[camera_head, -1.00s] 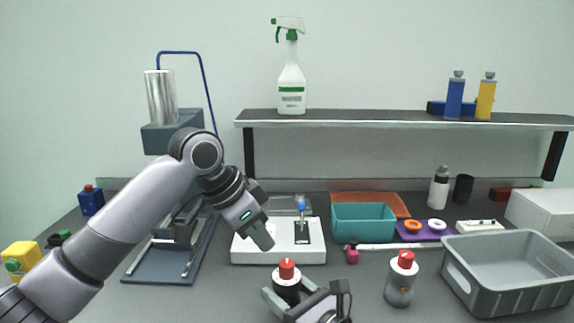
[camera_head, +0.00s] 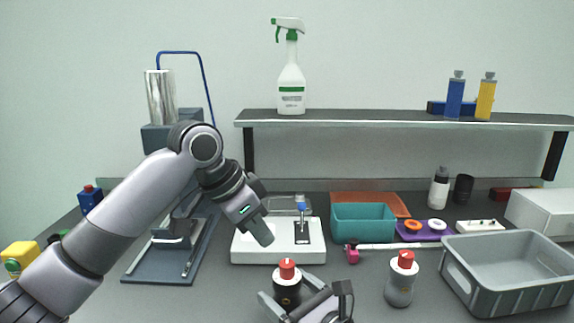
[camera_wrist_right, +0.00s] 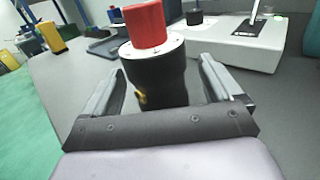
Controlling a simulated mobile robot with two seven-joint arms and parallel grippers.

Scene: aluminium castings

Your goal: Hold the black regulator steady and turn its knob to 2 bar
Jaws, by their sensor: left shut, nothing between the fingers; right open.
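The black regulator (camera_head: 287,290) stands upright on the bench, with a red knob (camera_head: 287,268) on top. In the right wrist view the black body (camera_wrist_right: 158,78) and its red knob (camera_wrist_right: 145,24) stand between the fingers of my right gripper (camera_wrist_right: 160,88). That gripper is open, with a finger on either side of the body; touching cannot be told. Its lower part is hidden behind the gripper. In the head view my right gripper (camera_head: 290,302) is low at the regulator. My left gripper (camera_head: 263,234) is shut and empty, above and left of the regulator. The pressure marks are unreadable.
A grey regulator with a red knob (camera_head: 400,280) stands to the right, beside a grey crate (camera_head: 508,298). A white device (camera_head: 250,250) lies behind the black regulator, and a teal bin (camera_head: 363,222) behind right. A press (camera_head: 160,262) stands left. Bench between the two regulators is mostly clear.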

